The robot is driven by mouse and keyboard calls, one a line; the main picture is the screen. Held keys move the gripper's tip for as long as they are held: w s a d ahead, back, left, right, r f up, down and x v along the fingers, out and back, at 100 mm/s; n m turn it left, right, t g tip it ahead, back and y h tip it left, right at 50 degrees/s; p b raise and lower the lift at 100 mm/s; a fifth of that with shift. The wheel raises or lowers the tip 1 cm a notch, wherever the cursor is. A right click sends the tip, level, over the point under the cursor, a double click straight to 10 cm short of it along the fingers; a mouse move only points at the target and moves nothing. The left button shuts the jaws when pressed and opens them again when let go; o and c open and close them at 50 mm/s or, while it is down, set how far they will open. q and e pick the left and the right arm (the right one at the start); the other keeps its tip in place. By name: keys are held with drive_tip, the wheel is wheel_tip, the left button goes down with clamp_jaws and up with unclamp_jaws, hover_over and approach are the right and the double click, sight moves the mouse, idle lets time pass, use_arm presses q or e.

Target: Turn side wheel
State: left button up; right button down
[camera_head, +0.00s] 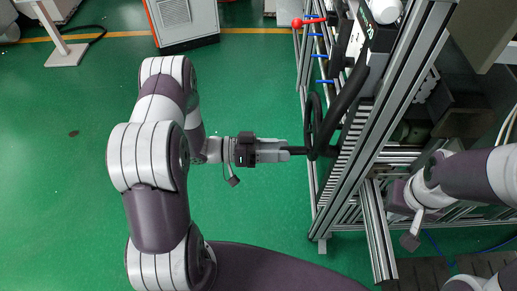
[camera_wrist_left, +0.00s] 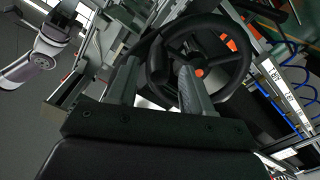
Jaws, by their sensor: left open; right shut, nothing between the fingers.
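The side wheel (camera_head: 313,122) is a black handwheel on the left side of the metal frame. My left gripper (camera_head: 297,151) is level and points right at the wheel.
The aluminium frame (camera_head: 386,118) carries a red lever (camera_head: 309,21) and blue fittings (camera_head: 321,82) above the wheel. A white cabinet (camera_head: 184,20) stands at the back. Green floor (camera_head: 255,80) around my left arm is clear.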

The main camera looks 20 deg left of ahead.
use_arm(q)
drive_tip(key=b+v, duration=0.1)
drive_tip(key=v, duration=0.6)
drive_tip(key=shift+a, duration=0.25)
